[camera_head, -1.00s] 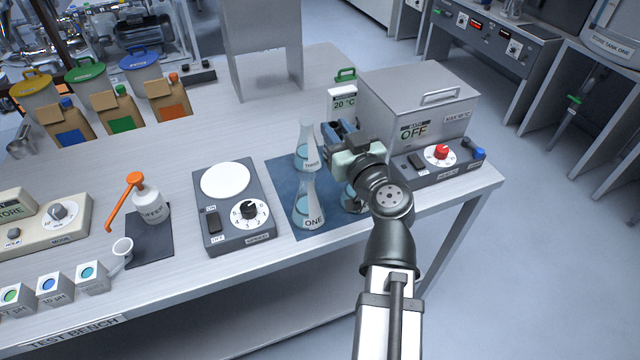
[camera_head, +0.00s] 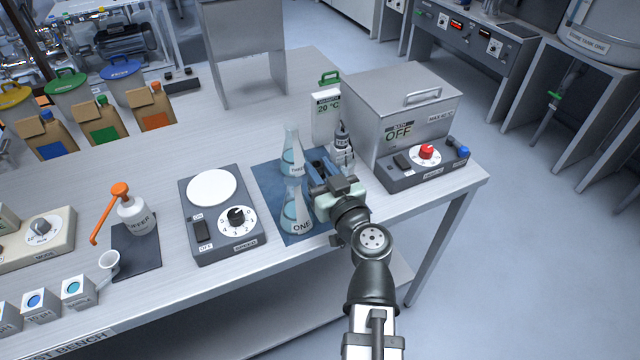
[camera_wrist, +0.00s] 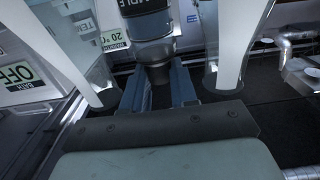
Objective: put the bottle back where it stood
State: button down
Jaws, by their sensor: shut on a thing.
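The bottle (camera_head: 342,150), grey-white with a dark top, shows upright just past my gripper (camera_head: 322,168) in the head view, in front of the bath box. My gripper is shut on the bottle. The fingers hide part of it, and I cannot tell whether its base touches anything. Flask ONE (camera_head: 296,212) and another flask (camera_head: 291,160) stand on the blue mat (camera_head: 266,178), close left of my gripper.
The bath box (camera_head: 402,110) with its control panel (camera_head: 428,160) stands right of the bottle. A 20 °C display (camera_head: 326,108) stands behind it. The stirrer (camera_head: 222,222) is left of the mat. My arm covers the mat's right side. Bare bench shows behind the stirrer.

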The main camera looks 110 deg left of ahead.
jog(key=shift+f, duration=2.05)
jog(key=shift+f, duration=0.15)
jog(key=c, duration=1.2)
grip_release()
jog(key=shift+o, duration=0.2)
jog(key=shift+o, duration=0.3)
jog(key=shift+v, duration=2)
